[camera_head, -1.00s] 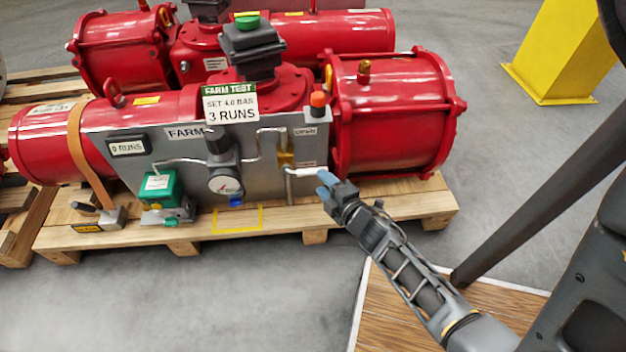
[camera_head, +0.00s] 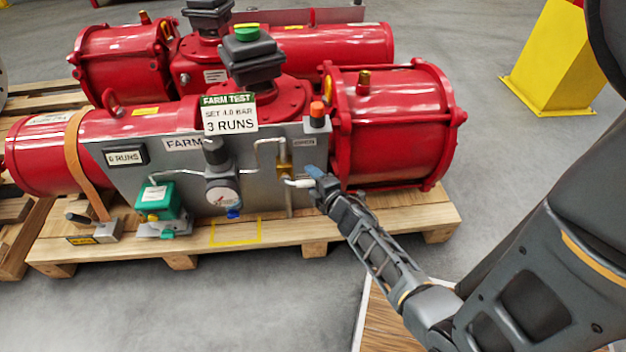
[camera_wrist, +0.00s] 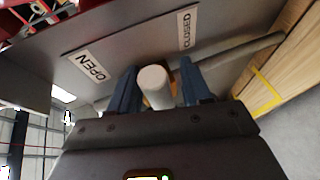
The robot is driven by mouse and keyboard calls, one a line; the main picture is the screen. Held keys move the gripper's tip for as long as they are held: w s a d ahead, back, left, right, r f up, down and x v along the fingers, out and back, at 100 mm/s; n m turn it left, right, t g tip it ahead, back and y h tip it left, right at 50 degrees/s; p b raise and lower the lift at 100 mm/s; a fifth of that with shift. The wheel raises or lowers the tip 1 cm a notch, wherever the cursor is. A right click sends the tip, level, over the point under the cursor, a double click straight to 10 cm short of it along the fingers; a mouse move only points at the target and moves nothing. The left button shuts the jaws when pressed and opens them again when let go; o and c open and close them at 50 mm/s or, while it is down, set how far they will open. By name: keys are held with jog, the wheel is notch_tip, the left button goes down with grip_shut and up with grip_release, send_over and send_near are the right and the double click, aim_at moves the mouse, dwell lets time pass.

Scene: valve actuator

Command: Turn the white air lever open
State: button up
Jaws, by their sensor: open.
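The white air lever (camera_head: 299,183) sticks out from the brass valve (camera_head: 284,165) on the grey panel, pointing right in the head view. My gripper (camera_head: 318,180) is at the lever's outer end. In the wrist view the lever's round white end (camera_wrist: 154,84) sits between the two blue fingers of my gripper (camera_wrist: 156,88). The fingers stand apart, with a gap on each side of the lever. An OPEN label (camera_wrist: 87,66) is left of the lever and a CLOSED label (camera_wrist: 187,30) is to its upper right.
A pressure gauge (camera_head: 221,196) and a green box (camera_head: 160,201) are further left. A red cylinder (camera_head: 392,130) is close on the right. The wooden pallet (camera_head: 375,225) lies below.

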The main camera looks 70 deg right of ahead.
grip_shut()
dwell(0.3)
jog(key=shift+r, duration=0.1)
jog(key=w+a+r+n+g+h+p, duration=0.2)
jog(key=w+r+n+g+p, duration=0.4)
jog(key=n+g+p, duration=0.3)
jog(key=shift+w+a+r+n+p, duration=0.2)
jog(key=shift+a+r+n+p, duration=0.2)
jog(key=shift+r+n+p, duration=1)
jog(key=shift+f+m+h+p, duration=0.3)
jog(key=shift+f+m+p, duration=0.1)
jog(key=shift+f+p, duration=0.1)
